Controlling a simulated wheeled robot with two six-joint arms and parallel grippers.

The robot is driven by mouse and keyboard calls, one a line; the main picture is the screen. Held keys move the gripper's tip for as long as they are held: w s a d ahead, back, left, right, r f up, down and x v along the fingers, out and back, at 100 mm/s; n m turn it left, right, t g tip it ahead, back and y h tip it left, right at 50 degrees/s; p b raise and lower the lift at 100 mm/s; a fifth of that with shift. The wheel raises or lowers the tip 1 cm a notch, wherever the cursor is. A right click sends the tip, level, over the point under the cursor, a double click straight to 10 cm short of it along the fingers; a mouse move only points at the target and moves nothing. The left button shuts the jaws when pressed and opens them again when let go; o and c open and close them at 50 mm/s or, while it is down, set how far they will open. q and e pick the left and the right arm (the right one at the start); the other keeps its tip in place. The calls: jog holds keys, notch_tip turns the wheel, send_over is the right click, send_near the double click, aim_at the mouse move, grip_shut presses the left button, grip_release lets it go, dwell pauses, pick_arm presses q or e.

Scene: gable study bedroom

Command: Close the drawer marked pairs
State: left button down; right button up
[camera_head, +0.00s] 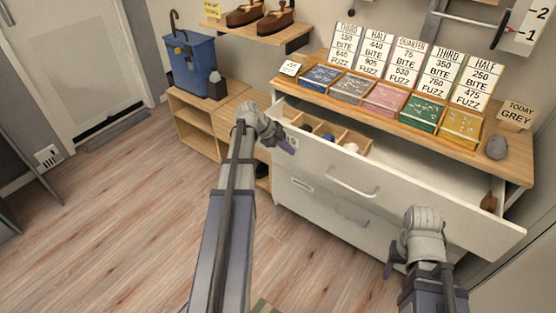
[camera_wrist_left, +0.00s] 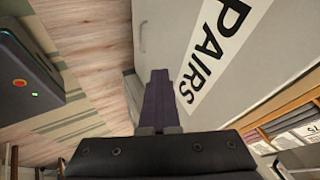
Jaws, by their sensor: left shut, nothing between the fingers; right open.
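The pairs drawer (camera_head: 430,212) is the white top drawer of the dresser and stands pulled out, with wooden dividers and small items inside. Its PAIRS label (camera_wrist_left: 212,60) shows large in the left wrist view, on the pale drawer front (camera_wrist_left: 168,35). My left gripper (camera_head: 289,147) is shut and empty at the left end of the drawer front; its fingers also show in the left wrist view (camera_wrist_left: 160,98), close to the label. I cannot tell whether they touch the front. My right gripper (camera_head: 393,262) is open and empty, in front of the lower dresser.
The lower drawer (camera_head: 335,203) looks shut. The dresser top (camera_head: 460,148) holds colored trays, signs and a grey stone (camera_head: 497,147). A low wooden shelf (camera_head: 196,125) with a blue bin (camera_head: 190,62) stands to the left. The floor (camera_head: 110,220) at left is clear.

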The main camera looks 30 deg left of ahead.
aim_at(316, 123)
pick_arm(q)
jog(key=w, duration=1.7)
jog(key=shift+w+d, duration=0.25)
jog(key=shift+w, duration=0.35)
jog(key=shift+w+r, duration=0.1)
jog(key=shift+d, duration=0.1)
